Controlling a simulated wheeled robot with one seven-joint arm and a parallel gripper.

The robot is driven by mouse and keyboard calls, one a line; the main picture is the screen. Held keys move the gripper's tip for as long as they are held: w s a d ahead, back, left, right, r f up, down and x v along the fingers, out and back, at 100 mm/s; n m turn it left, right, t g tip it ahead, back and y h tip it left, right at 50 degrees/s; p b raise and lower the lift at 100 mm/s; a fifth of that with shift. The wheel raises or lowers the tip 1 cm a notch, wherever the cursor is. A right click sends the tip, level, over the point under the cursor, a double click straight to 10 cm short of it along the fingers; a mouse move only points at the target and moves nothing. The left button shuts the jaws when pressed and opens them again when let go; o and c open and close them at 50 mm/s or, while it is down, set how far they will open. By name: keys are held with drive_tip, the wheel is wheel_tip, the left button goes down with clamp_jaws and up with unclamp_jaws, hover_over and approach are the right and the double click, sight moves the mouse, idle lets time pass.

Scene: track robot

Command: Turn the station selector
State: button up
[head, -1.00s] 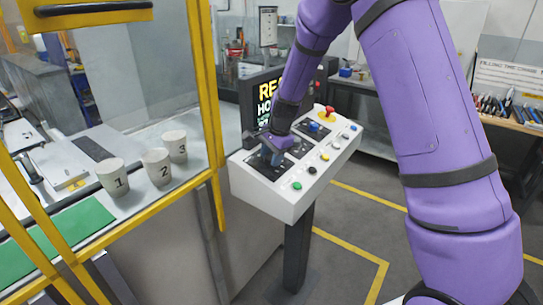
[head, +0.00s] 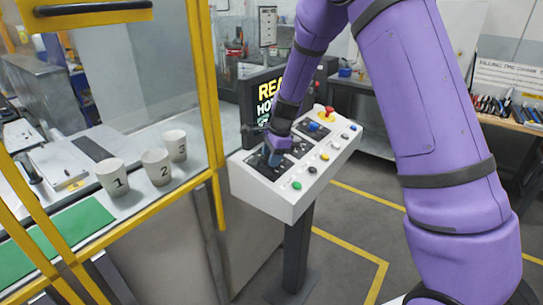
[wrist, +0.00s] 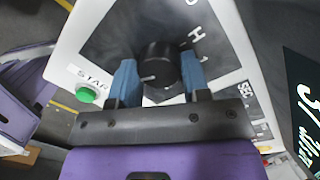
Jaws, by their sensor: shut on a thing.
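The station selector is a black round knob (wrist: 158,60) on a dark plate of the control panel (wrist: 105,35). My gripper (wrist: 160,74) has a blue finger on each side of the knob and is shut on it. A short white mark on the knob points to the lower left in the wrist view. Letters show on the plate near the knob's upper right, including an H and a 1. In the head view my gripper (head: 270,158) is at the left part of the white console (head: 265,199), and the knob is hidden behind it.
A green start button (wrist: 86,95) is close to the left finger; it also shows in the head view (head: 297,185). A red knob (head: 329,111) and several buttons are farther along the console. A lit screen (head: 263,100) stands behind it. Numbered cups (head: 156,167) are behind the yellow frame.

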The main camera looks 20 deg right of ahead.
sight(280, 167)
drive_tip(key=o, duration=0.9)
drive_tip(key=v, duration=1)
drive_tip(key=shift+r, duration=0.35)
drive_tip(key=shift+d+r, duration=0.1)
